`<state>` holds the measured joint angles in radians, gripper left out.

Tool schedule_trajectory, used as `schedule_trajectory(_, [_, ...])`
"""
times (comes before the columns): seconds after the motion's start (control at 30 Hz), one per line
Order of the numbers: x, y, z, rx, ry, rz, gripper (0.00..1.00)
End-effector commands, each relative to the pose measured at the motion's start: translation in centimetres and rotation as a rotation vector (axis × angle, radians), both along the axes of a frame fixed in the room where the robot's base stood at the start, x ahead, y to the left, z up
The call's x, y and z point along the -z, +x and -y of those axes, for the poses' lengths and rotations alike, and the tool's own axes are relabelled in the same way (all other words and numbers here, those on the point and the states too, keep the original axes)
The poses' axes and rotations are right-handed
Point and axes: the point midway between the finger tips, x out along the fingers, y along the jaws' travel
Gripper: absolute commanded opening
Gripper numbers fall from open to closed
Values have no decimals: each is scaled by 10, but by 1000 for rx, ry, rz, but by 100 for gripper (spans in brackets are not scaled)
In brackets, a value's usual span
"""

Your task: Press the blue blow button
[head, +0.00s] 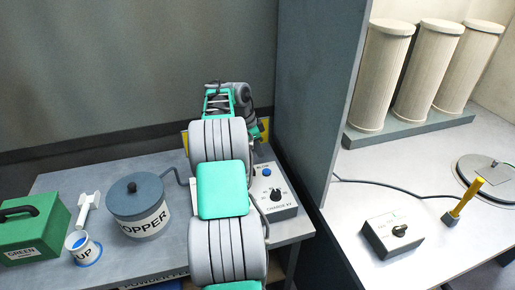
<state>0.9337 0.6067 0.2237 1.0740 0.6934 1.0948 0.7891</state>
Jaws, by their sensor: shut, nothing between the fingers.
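The blue blow button (267,172) sits near the top of a light grey control box (282,207) on the left table. The box also has a dark knob and the printed label "CHARGE KV". My arm reaches over the table from the bottom middle and covers the box's left edge. My gripper (261,133) is only partly seen past the bend of the arm, behind and above the box. It looks shut and empty, and apart from the blue button. Its fingertips are small and hard to make out.
A grey hopper (139,208), a white cup (83,247), a white scoop (88,208) and a green box (33,227) stand left on the table. A grey partition (318,100) rises just right of the control box.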

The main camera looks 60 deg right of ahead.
Motion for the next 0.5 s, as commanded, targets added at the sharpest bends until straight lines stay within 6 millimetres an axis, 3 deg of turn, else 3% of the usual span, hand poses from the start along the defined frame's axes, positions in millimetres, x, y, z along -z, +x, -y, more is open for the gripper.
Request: schedule_trajectory(0.5, [72,-14,14,-6,1,-1,0])
